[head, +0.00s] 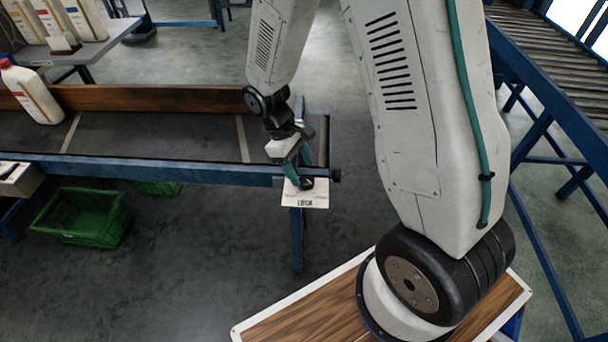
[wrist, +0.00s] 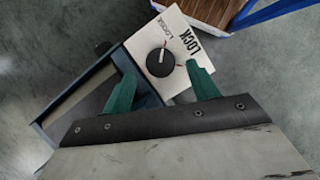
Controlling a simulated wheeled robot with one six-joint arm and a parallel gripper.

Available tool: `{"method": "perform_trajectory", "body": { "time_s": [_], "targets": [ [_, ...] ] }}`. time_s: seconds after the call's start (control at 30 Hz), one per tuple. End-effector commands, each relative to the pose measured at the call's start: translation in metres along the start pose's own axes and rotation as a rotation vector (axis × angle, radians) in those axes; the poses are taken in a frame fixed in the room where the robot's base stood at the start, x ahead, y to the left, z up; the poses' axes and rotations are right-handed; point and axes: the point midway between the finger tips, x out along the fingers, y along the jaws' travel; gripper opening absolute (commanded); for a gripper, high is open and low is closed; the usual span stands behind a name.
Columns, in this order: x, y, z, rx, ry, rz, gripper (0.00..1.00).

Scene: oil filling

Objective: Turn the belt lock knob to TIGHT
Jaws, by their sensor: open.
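The belt lock knob (wrist: 160,62) is round and black on a white plate (wrist: 188,28) at the conveyor's end. In the wrist view the plate carries large letters reading LOCK and smaller ones that look like LOOSE. A pale pointer line on the knob seems to face the LOOSE side; no TIGHT label is legible. My gripper (wrist: 161,72) is open, its green fingers on either side of the knob in this view. Contact cannot be told. In the head view my gripper (head: 298,176) is just over the plate (head: 307,201), partly hiding the knob (head: 307,183).
The conveyor belt (head: 150,135) runs left, with a white bottle (head: 32,92) on it. A green crate (head: 80,216) stands on the floor below. A wood-topped surface (head: 300,318) is at the front. A roller conveyor (head: 555,70) is at the right.

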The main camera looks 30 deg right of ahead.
Motion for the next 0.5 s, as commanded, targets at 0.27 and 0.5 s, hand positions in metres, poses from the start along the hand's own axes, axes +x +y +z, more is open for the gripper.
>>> {"method": "perform_trajectory", "body": {
  "time_s": [0.27,0.5],
  "targets": [
    [0.031,0.0,0.001,0.0,-0.002,-0.001,0.59],
    [0.033,0.0,0.0,0.001,0.001,0.0,0.59]
  ]
}}
